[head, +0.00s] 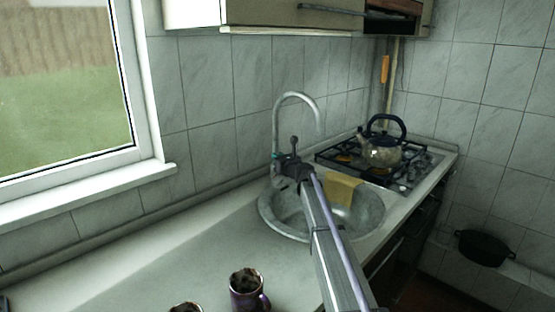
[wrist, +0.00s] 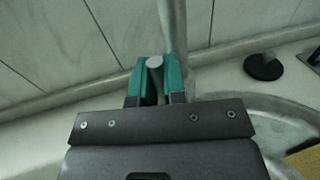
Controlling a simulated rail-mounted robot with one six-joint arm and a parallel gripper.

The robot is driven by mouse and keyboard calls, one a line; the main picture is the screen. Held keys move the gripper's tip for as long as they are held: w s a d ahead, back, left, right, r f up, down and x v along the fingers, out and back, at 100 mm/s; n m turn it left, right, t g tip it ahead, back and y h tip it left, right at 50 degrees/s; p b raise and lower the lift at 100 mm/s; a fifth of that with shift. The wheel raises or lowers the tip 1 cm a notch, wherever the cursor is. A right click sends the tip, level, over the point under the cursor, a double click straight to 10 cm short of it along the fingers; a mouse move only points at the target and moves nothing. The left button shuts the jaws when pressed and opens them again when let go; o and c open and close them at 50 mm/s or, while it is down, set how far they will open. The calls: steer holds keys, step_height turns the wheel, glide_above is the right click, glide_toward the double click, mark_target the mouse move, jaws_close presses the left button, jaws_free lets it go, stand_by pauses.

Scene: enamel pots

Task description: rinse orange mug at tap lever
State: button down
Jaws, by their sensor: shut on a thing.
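The tap (head: 297,97) is a grey arched spout at the back of the round metal sink. My gripper (head: 276,156) is beside the tap's base, with my arm reaching over the sink. In the wrist view, the teal fingers of my gripper (wrist: 155,80) are shut on a grey round-ended piece, the tap lever (wrist: 155,62). The tap's upright pipe (wrist: 173,25) rises just behind the fingers. I see no orange mug in either view. A dark purple mug (head: 246,291) with brown contents stands on the counter at the bottom.
The sink (head: 267,211) has a yellow cloth (head: 342,189) on its far side. A kettle (head: 382,150) stands on the gas hob. A second mug (head: 186,307) is cut off at the bottom edge.

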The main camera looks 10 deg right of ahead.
steer(key=shift+f, duration=0.1)
stand_by(0.3)
steer(key=shift+s+f+b, duration=0.25)
steer(key=shift+b, duration=0.45)
steer(key=shift+s+r+t+y+b, duration=0.2)
steer(key=shift+s+t+y+b, duration=0.15)
steer(key=shift+t, duration=0.15)
steer(key=shift+r, duration=0.15)
steer(key=c, duration=1.2)
jaws_free()
